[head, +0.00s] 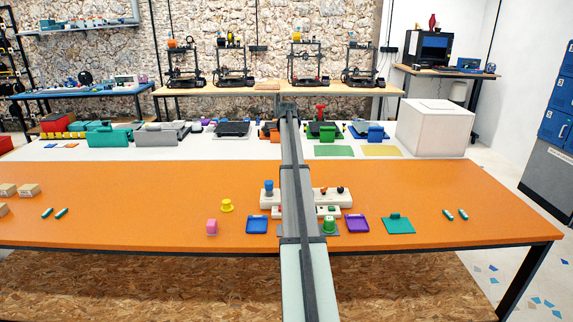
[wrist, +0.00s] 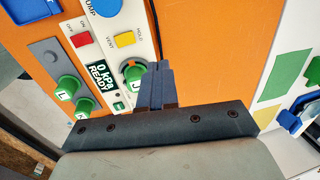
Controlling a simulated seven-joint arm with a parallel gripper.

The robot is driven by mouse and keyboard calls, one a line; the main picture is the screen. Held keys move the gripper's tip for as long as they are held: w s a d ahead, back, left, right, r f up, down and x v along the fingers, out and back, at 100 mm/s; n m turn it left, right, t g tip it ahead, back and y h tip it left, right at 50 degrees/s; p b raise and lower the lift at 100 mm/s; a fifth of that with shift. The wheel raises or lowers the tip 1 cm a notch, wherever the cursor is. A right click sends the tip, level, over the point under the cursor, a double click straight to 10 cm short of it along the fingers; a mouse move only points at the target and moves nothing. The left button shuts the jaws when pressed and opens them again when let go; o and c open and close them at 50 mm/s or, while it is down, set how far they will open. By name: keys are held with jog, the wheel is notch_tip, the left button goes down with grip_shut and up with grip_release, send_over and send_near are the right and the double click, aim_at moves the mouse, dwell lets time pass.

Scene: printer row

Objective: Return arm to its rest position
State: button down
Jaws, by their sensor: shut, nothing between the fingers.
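My arm (head: 296,190) stretches forward from the bottom middle of the head view, over the orange table (head: 130,195), towards the white table behind it. In that view the arm itself hides the fingers. In the wrist view my gripper (wrist: 157,72) is shut and empty, with its fingers close together. Past the fingertips, the wrist view shows a white control panel (wrist: 112,52) with a red switch, a yellow switch and a display reading "0 kPa READY". I cannot tell how high the fingers are above it.
Green knobs (wrist: 68,88) stand beside the panel. A white box (head: 436,128) stands at the back right. The table's right end is mostly clear.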

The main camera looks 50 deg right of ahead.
jog(key=shift+r, duration=0.3)
